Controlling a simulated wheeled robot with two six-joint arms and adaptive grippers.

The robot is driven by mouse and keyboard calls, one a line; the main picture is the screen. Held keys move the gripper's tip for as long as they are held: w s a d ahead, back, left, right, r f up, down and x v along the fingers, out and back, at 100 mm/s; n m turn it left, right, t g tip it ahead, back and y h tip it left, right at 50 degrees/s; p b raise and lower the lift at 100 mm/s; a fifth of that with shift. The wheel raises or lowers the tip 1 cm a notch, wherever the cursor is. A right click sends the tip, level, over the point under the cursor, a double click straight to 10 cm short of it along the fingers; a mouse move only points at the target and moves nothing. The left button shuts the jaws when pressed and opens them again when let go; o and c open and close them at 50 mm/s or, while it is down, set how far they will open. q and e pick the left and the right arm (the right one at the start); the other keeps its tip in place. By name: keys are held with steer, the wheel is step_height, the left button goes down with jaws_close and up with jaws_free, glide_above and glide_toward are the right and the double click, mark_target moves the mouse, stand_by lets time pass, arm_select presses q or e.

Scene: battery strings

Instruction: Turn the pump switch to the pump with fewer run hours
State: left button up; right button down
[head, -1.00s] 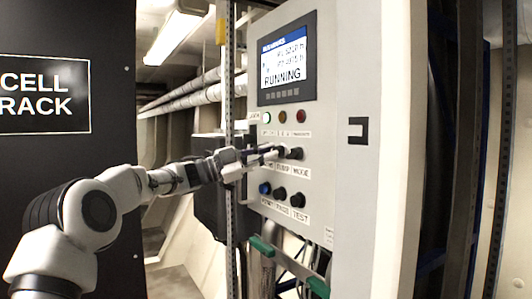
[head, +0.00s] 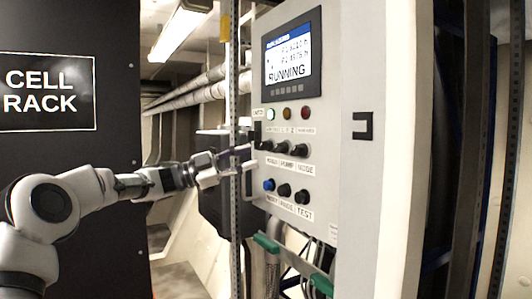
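The pump switch (head: 282,147) is the middle black knob in the upper row on the grey control panel (head: 325,130), above the PUMP label. Which way it points is too small to tell. The display (head: 292,55) shows two lines for the pumps and the word RUNNING; the hour figures are too blurred to read surely. My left gripper (head: 248,158) is at the panel's left edge, left of the upper knobs and apart from the pump switch. Its fingers look spread with a gap and nothing between them. My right gripper is out of view.
Knobs stand close on both sides of the pump switch, including the MODE knob (head: 300,150). A blue button (head: 269,185) and two black ones sit below. Lamps (head: 287,113) are above. A slotted metal upright (head: 234,230) stands by the panel's left edge.

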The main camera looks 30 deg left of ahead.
arm_select(q)
steer(key=v, duration=0.5)
steer(key=shift+w, duration=0.1)
steer(key=shift+d, duration=0.1)
